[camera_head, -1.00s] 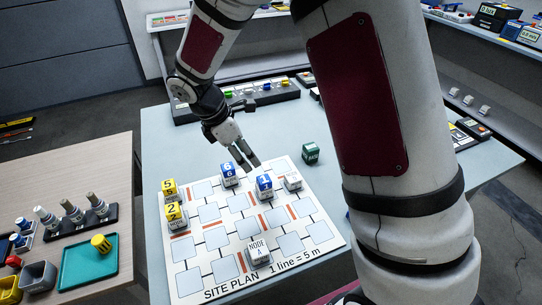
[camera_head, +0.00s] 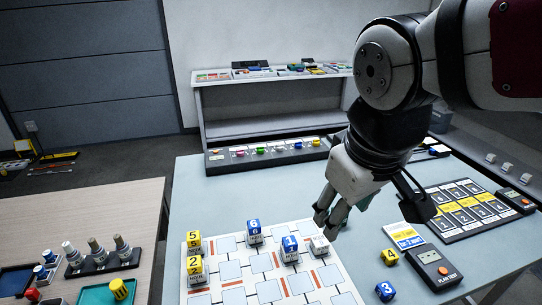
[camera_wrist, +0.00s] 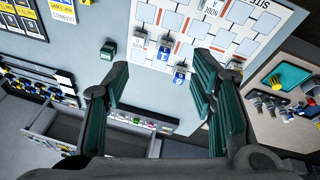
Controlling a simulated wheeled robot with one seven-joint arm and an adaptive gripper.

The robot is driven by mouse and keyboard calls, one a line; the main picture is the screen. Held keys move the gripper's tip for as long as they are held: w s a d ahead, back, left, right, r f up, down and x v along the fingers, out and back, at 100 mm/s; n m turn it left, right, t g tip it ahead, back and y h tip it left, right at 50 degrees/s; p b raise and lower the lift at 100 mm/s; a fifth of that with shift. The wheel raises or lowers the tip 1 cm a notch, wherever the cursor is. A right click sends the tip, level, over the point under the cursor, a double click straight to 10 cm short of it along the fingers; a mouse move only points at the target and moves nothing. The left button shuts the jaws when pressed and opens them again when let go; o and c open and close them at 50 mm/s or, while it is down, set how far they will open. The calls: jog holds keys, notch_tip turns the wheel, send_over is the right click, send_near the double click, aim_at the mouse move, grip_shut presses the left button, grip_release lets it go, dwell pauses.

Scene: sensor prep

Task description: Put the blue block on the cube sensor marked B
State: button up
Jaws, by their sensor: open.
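A loose blue block numbered 3 (camera_head: 385,291) lies on the table right of the site plan board (camera_head: 231,270). Two more blue blocks, numbered 6 (camera_head: 254,227) and 1 (camera_head: 290,243), sit on white cubes on the board. A white cube with a bare top (camera_head: 319,245) stands beside the 1; it also shows in the wrist view (camera_wrist: 140,36). I cannot read a B on any cube. My gripper (camera_head: 327,217) is open and empty, above the table behind the bare cube. Its spread fingers show in the wrist view (camera_wrist: 162,72).
Yellow blocks 5 (camera_head: 194,239) and 2 (camera_head: 194,263) sit on cubes at the board's left. A loose yellow block 4 (camera_head: 390,257) lies near a black tester (camera_head: 433,265). A labelled panel (camera_head: 465,208) lies at right.

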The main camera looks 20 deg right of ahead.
jog(key=s+m, duration=0.1)
jog(key=s+m+t, duration=0.1)
jog(key=s, duration=0.1)
jog(key=s+m+y, duration=0.1)
jog(key=shift+s+a+r, duration=0.15)
jog(key=shift+s+a, duration=0.05)
jog(key=shift+a, duration=0.1)
